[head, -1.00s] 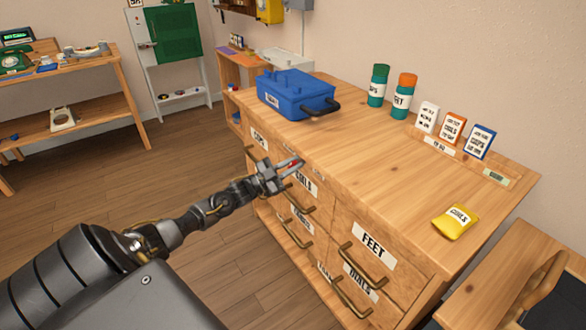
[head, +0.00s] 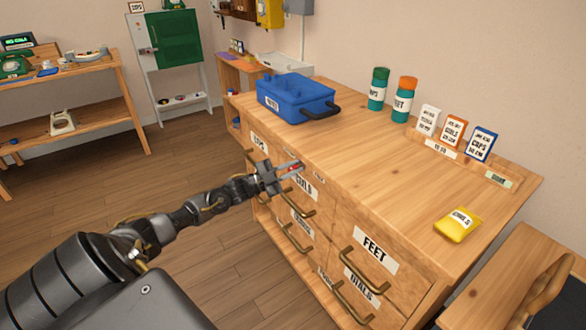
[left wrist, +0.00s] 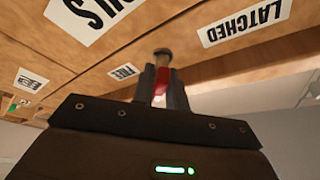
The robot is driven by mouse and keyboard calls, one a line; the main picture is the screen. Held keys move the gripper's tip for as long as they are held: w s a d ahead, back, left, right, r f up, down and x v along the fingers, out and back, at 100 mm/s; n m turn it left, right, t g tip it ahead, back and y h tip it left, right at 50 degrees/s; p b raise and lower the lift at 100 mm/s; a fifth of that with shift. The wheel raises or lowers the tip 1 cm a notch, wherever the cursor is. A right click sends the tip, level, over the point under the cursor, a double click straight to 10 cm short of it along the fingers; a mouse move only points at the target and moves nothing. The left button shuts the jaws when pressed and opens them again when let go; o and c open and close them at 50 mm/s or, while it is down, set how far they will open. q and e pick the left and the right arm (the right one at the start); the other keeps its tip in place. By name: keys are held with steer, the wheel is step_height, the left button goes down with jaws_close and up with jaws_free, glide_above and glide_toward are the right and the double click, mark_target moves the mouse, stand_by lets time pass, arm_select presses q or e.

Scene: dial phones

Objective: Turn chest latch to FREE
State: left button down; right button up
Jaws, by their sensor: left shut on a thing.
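The wooden drawer chest (head: 400,165) stands at the middle right in the head view. My left gripper (head: 293,169) is at its front face, just below the top edge, beside the upper drawers. In the left wrist view the left gripper (left wrist: 161,88) is shut on the latch (left wrist: 162,77), a red piece with a round metallic end. The LATCHED label (left wrist: 245,22) is above and right of the fingers. Smaller labels (left wrist: 123,71) are to the left, too blurred to read. The fingers hide part of the latch. My right gripper is not in view.
On the chest top are a blue toolbox (head: 296,97), two canisters (head: 404,97), several cards (head: 453,130) and a yellow packet (head: 457,225). Brass drawer handles (head: 365,272) jut from the front. Open floor (head: 180,180) lies left of the chest.

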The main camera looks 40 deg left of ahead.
arm_select(q)
steer(key=c, duration=1.8)
jaws_free()
steer(key=shift+a, duration=0.1)
steer(key=shift+o, duration=0.2)
steer(key=v, duration=1.1)
steer(key=shift+w+f, duration=0.1)
